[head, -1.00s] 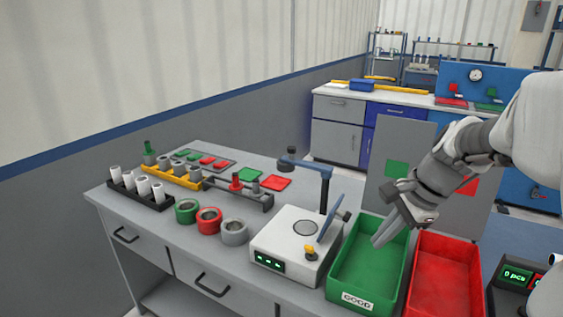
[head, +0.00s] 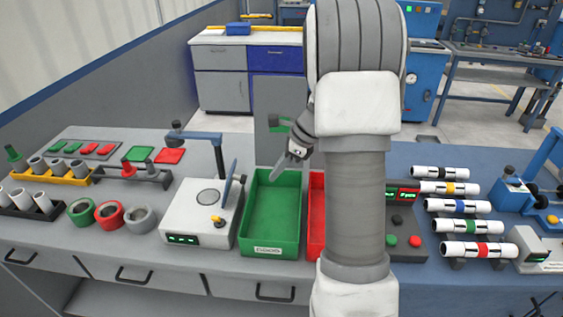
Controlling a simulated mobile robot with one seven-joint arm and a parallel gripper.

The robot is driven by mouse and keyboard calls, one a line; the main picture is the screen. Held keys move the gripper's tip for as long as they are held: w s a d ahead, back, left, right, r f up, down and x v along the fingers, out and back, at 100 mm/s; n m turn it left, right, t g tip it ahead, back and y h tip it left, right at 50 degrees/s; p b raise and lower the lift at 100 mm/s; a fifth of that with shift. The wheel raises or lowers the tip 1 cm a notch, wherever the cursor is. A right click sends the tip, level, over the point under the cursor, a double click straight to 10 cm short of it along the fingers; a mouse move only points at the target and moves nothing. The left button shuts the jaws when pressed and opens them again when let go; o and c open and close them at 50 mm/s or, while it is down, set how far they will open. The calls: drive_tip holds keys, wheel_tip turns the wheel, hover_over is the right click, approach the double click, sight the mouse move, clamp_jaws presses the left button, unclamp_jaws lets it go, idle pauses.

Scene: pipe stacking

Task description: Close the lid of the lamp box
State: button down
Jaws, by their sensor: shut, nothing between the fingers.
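The lamp box (head: 187,214) is a low white box on the bench, left of the green bin. It has a green display on its front and a round plate on top. Its lid seems to be the blue-grey panel (head: 230,183) standing steeply up at its right side. A dark lamp arm rises behind it. My gripper (head: 270,179) is shut and empty. Its fingers point down and left over the green bin, to the right of the panel and apart from it.
The green bin (head: 262,251) stands right of the lamp box, with a red bin (head: 316,236) beyond it, partly hidden by my arm. Rings (head: 110,214) lie to the left. Banded white pipes (head: 450,188) rest on the right.

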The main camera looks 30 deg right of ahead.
drive_tip(key=w+a+f, duration=0.2)
drive_tip(key=w+a, duration=0.1)
drive_tip(key=a, duration=0.1)
drive_tip(key=shift+a, duration=0.35)
drive_tip(key=shift+w+a+r+p, duration=0.2)
drive_tip(key=shift+r+p, duration=0.1)
drive_tip(key=shift+p, duration=0.7)
